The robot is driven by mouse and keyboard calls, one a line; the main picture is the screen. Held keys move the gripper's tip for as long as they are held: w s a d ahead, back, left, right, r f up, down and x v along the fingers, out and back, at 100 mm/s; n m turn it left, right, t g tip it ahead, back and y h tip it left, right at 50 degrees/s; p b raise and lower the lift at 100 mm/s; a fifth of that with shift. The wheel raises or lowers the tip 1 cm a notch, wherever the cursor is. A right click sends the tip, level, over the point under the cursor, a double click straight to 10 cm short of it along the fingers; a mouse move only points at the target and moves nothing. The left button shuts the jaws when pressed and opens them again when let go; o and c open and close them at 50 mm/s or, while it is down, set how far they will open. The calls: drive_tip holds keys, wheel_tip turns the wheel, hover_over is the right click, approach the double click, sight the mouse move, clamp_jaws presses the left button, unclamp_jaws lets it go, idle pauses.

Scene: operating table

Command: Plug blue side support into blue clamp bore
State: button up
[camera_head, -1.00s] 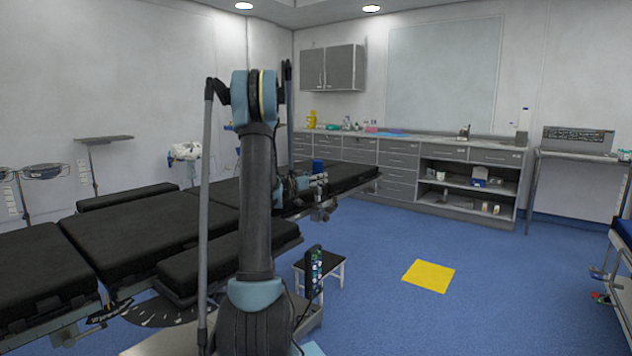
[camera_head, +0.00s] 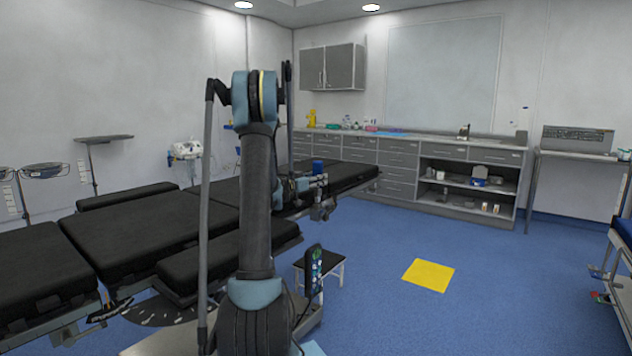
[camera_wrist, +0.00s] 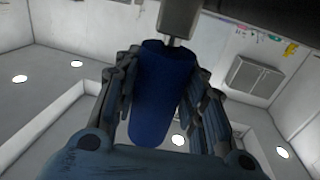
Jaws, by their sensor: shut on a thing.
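My gripper (camera_wrist: 163,78) is shut on the blue side support (camera_wrist: 158,112), a blue cylinder held between both fingers in the wrist view. A short thin metal pin shows at the cylinder's upper end, in front of or against a grey block (camera_wrist: 180,16). I cannot tell whether the pin is inside a bore. In the head view a small blue part (camera_head: 318,165) shows above the table edge, right of my arm. Grey clamp hardware (camera_head: 323,208) is on the table side just below it. My arm partly hides this area, and no blue clamp bore can be made out.
The black-padded operating table (camera_head: 150,228) runs across the left and middle. A small stool (camera_head: 320,265) stands in front of it. Drawer cabinets (camera_head: 400,155) line the back wall. The blue floor on the right is clear around a yellow square (camera_head: 428,275).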

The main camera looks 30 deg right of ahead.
drive_tip(key=shift+f, duration=0.95)
drive_tip(key=o, duration=1.3)
drive_tip(key=v, duration=1.2)
drive_tip(key=shift+f, duration=0.1)
